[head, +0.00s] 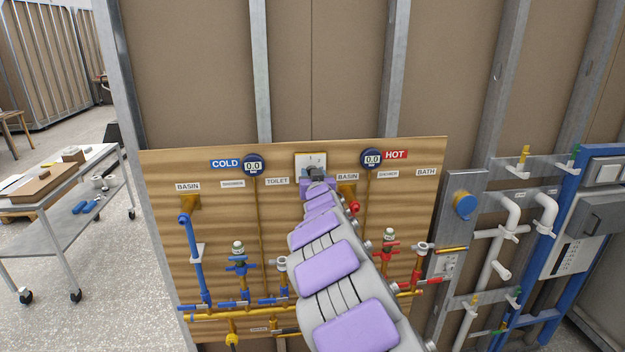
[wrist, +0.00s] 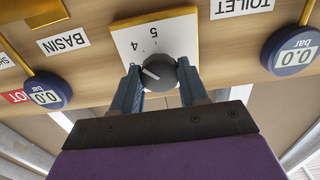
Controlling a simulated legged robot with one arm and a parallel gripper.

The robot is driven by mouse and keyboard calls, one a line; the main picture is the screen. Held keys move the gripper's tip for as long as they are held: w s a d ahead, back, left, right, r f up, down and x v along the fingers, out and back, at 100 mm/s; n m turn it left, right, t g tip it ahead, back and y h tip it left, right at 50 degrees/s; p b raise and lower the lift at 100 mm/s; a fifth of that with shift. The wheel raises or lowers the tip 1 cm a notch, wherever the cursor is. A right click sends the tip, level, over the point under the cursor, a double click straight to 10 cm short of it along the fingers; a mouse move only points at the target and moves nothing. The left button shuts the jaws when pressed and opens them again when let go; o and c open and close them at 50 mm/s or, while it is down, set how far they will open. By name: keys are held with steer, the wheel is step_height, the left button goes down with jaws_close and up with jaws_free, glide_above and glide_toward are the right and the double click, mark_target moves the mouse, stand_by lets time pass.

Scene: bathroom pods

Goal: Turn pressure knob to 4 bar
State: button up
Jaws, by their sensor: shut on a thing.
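The dark grey pressure knob (wrist: 158,73) sits on a white dial plate (wrist: 150,38) with the figures 4 and 5 visible, upside down in the wrist view. A short white mark on the knob's face slants toward the upper left there. My gripper (wrist: 158,80) is shut on the knob, one finger on each side. In the head view, the dial plate (head: 303,160) is at the top middle of the wooden board, and my gripper (head: 316,174) is in front of it. The arm hides most of the knob there.
The COLD gauge (head: 253,165) and HOT gauge (head: 371,159) flank the dial, both reading 0.0 bar. Blue and red valves and copper pipes cover the lower wooden board (head: 160,235). A blue-framed pipe panel stands right; a wheeled cart (head: 40,240) stands left.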

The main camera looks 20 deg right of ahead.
steer(key=shift+r, duration=0.1)
steer(key=o, duration=1.1)
steer(key=shift+c, duration=0.2)
steer(key=shift+s, duration=0.1)
steer(key=v, duration=1.7)
steer(key=shift+p, duration=0.3)
